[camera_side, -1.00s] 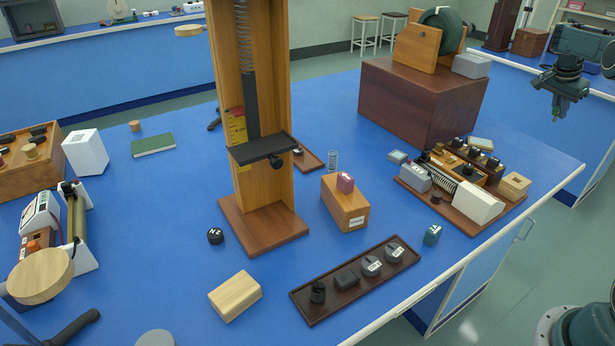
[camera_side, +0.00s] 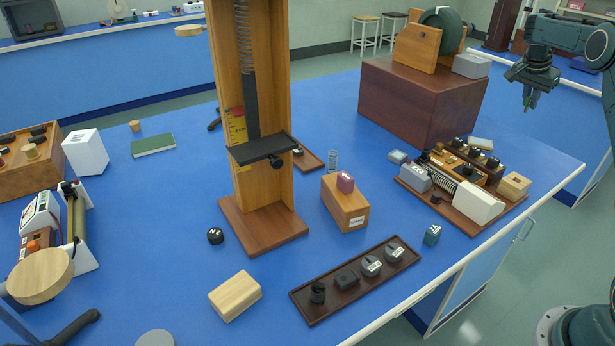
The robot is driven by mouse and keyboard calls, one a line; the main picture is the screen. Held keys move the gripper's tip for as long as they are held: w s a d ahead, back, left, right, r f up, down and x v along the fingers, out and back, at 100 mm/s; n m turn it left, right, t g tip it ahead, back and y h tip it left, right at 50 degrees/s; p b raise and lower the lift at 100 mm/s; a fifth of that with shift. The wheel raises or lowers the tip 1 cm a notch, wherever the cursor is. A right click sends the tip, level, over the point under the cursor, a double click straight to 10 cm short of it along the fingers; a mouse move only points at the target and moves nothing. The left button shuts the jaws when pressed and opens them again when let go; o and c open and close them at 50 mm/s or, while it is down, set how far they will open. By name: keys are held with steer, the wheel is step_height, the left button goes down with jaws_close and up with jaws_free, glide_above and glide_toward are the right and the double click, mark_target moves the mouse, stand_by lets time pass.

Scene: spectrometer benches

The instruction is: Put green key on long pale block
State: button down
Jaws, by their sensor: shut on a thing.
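My gripper (camera_side: 529,100) is high at the upper right, pointing down, clear of the bench. It is shut on a small green thing (camera_side: 535,99), which looks like the green key; only a little of it shows between the fingers. The long pale block (camera_side: 235,296) lies flat on the blue bench at the front, left of the dark tray. Its visible top is bare. My gripper is far to the right of it and well behind it.
A dark tray (camera_side: 334,304) with weights lies right of the pale block. Bare bench surrounds the pale block.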

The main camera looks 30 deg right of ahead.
steer(key=w+a+r+n+t, duration=0.1)
steer(key=w+a+r+n, duration=0.3)
steer(key=a, duration=0.6)
steer(key=w+a+n+t+y, duration=0.1)
steer(key=w+a, duration=0.6)
steer(key=a, duration=0.4)
steer(key=w+a+r+n+t, duration=0.1)
steer(key=w+a+r+n, duration=0.3)
steer(key=a, duration=0.6)
steer(key=n+t+y, duration=0.2)
steer(key=n+y, duration=0.2)
steer(key=n, duration=0.6)
glide_above(230, 283)
steer(key=s, duration=0.2)
step_height(230, 283, down, 5)
step_height(230, 283, down, 16)
steer(key=shift+r, duration=0.1)
steer(key=shift+f, duration=2.2)
